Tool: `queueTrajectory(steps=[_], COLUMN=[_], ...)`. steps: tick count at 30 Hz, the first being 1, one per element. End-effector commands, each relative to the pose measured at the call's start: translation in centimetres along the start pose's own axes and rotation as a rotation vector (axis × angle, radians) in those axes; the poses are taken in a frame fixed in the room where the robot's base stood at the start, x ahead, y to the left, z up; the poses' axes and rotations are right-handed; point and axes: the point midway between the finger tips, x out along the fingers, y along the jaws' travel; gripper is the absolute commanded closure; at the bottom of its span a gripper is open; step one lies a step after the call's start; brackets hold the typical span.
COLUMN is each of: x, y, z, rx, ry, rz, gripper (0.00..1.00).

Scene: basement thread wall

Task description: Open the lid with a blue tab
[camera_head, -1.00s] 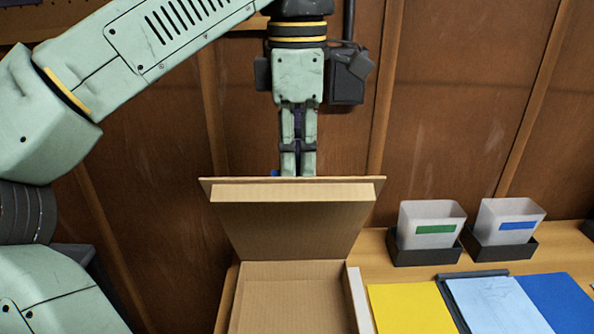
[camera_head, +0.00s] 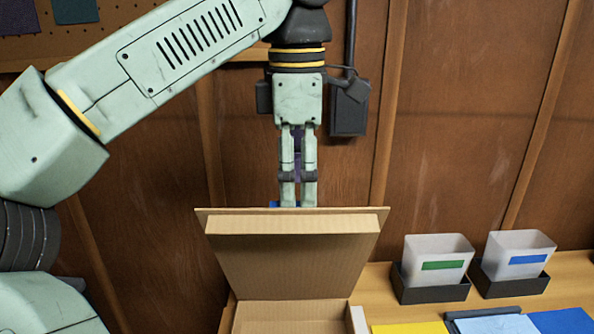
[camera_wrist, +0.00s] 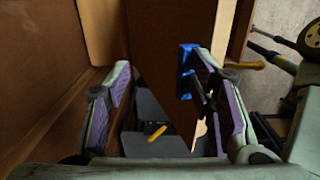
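The cardboard lid (camera_head: 290,258) stands raised and tilted at the back of the cardboard box (camera_head: 285,318), whose inside shows. A bit of the blue tab (camera_head: 274,204) shows at the lid's top edge; the rest is hidden behind it. My gripper (camera_head: 298,204) points down just behind that edge, its tips partly hidden. In the wrist view, the fingers of my gripper (camera_wrist: 172,110) are spread apart. The blue tab (camera_wrist: 187,58) is between them, close to the right finger, on a brown panel (camera_wrist: 170,70). I cannot tell whether the finger touches it.
Two clear bins, one with a green label (camera_head: 440,258) and one with a blue label (camera_head: 517,255), stand right of the box. Yellow and blue sheets lie in front of them. A wooden wall (camera_head: 450,130) with a dark wall box (camera_head: 348,112) is close behind my gripper.

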Motion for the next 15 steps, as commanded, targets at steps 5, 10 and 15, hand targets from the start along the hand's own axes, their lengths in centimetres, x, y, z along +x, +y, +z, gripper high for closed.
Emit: queueTrajectory(steps=[5,10,15], x=[1.6,1.35,1.15], y=[0.7,0.71,0.7], z=[-0.18,-0.2,-0.22], rx=[-0.008,-0.011,-0.013], ry=[0.004,0.004,0.004], rz=[-0.002,0.0,0.0], gripper=[0.29,0.24,0.31])
